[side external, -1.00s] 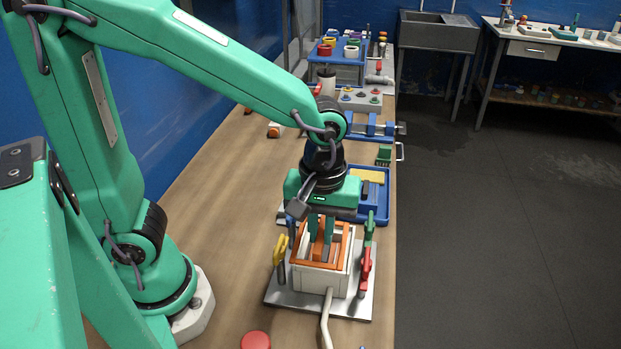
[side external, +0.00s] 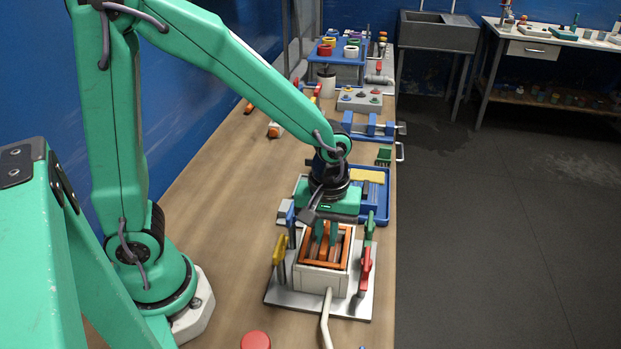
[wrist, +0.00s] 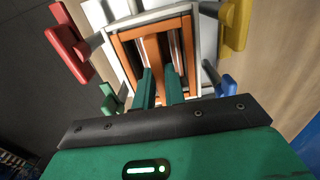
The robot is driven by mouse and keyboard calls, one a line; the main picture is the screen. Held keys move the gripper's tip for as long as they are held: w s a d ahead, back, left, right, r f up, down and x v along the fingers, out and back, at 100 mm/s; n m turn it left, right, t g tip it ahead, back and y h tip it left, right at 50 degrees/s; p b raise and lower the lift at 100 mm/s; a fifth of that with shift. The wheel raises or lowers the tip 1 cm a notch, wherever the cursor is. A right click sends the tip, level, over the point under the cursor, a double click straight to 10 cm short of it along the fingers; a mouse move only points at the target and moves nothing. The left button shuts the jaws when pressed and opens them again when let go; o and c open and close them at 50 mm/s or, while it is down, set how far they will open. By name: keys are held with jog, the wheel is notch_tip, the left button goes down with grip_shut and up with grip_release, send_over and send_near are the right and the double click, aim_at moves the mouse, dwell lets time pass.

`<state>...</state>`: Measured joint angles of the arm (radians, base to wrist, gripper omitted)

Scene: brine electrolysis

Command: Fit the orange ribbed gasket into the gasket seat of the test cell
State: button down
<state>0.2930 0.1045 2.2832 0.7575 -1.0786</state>
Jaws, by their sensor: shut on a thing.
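The orange ribbed gasket (side external: 325,265) is a rectangular frame with a middle rib. It lies level at the open top of the test cell (side external: 319,281), a white box on a grey plate. In the wrist view the gasket (wrist: 124,64) lines up closely with the cell's white rim (wrist: 196,42). I cannot tell whether it is fully down in the seat. My gripper (side external: 326,241) is above the cell, its fingers shut on the middle rib. The fingertips also show in the wrist view (wrist: 159,76). The seat under the gasket is mostly hidden.
Clamps with yellow (side external: 279,250), red (side external: 366,268), green (side external: 369,228) and blue (side external: 290,214) handles stand around the cell. A pale cable (side external: 326,318) runs from its front, near a red button (side external: 255,341). A blue tray (side external: 379,199) is behind. The table at left is clear.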

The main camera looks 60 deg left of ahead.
aim_at(326, 236)
jog(key=shift+f, duration=0.5)
jog(key=c, duration=1.5)
grip_release()
jog(key=shift+f, duration=0.1)
jog(key=shift+o, duration=0.2)
notch_tip(326, 236, up, 12)
jog(key=shift+a+r, duration=0.1)
jog(key=shift+r, duration=0.1)
